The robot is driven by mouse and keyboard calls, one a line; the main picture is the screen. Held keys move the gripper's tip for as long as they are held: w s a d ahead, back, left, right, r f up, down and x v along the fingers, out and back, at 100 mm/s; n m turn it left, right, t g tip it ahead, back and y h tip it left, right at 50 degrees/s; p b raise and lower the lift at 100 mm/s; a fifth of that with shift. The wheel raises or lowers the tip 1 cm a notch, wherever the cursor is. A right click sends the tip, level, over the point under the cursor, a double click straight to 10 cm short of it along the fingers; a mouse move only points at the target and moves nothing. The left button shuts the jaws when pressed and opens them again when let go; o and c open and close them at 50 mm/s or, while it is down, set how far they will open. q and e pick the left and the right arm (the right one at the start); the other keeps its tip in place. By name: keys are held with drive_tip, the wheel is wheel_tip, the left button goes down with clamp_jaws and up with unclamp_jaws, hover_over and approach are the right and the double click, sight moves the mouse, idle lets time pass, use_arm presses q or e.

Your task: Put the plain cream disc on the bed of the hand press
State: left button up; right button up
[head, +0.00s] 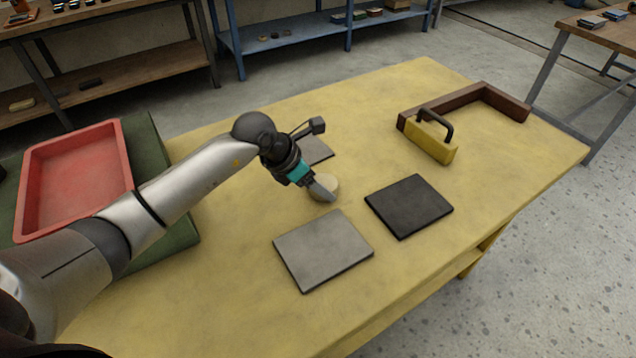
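A round cream disc (326,184) lies on the yellow table near its middle, partly hidden by my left gripper (322,192). The gripper points down at the disc, and a grey finger crosses its front. I cannot tell whether the fingers are closed on it. A light grey square plate (323,250) lies just in front of the disc, and a black square plate (410,205) lies to its right. My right gripper is not in view.
A yellow block with a black handle (429,144) stands by a brown L-shaped rail (487,94) at the table's (520,165) back right. A red tray (75,168) sits on a green surface (152,150) at left. The table's front right is clear.

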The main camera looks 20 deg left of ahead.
use_arm(q)
drive_tip(key=o, duration=1)
drive_tip(key=shift+f, duration=0.1)
drive_tip(key=shift+c, duration=0.2)
drive_tip(key=o, duration=0.4)
drive_tip(key=shift+c, duration=0.2)
